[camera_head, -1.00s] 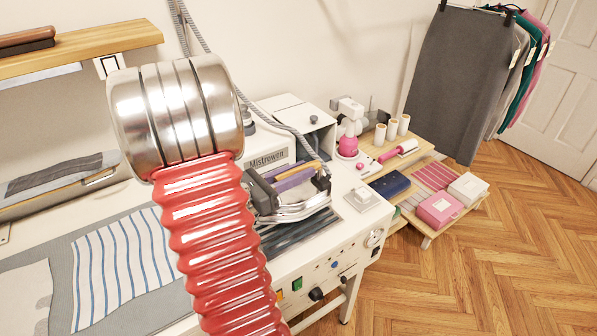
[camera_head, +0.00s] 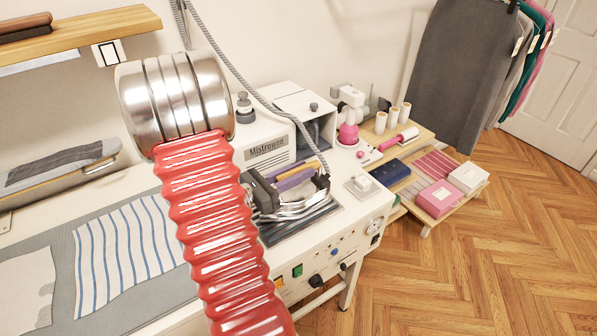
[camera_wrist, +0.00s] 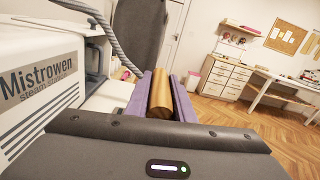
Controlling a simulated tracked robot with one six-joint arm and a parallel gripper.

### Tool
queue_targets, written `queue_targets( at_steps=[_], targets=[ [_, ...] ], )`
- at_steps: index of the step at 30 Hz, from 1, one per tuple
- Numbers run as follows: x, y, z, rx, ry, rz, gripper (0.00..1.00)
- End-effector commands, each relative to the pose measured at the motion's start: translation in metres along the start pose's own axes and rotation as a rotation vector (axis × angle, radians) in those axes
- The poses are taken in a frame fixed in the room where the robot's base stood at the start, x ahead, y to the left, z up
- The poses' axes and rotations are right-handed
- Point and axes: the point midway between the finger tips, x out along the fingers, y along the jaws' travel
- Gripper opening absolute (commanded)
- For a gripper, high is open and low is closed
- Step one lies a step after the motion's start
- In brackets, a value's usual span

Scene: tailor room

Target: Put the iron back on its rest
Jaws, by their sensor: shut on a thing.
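The iron (camera_head: 293,210) has a shiny metal body and a wooden handle. It is over the dark ribbed rest (camera_head: 285,233) at the right end of the white steam station. I cannot tell whether its sole touches the rest. My gripper (camera_head: 294,177) has purple fingers shut around the handle. In the wrist view the wooden handle (camera_wrist: 160,97) sits between the purple fingers of my gripper (camera_wrist: 161,88). The iron's metal body is hidden there by my dark gripper housing. Much of the rest is hidden under the iron.
A grey hose (camera_head: 263,100) hangs down to the iron. The Mistrowen steam unit (camera_head: 267,149) stands close behind it. Striped cloth (camera_head: 125,250) lies to the left. A low wooden shelf (camera_head: 425,138) holds sewing things.

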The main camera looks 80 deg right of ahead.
Motion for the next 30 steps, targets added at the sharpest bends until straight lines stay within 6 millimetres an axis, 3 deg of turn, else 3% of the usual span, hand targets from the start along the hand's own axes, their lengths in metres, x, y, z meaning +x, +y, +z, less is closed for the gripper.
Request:
queue_targets(
  at_steps=[1,2,9,20,30],
  targets=[
    [0.000,0.001,0.002,0.004,-0.006,-0.001,0.00],
    [0.000,0.000,-0.001,0.000,0.000,0.000,0.22],
    [0.000,0.000,-0.001,0.000,0.000,0.000,0.39],
    [-0.002,0.000,0.000,-0.001,0.000,0.001,0.40],
    [-0.033,0.001,0.000,0.000,0.000,0.005,0.40]
  ],
)
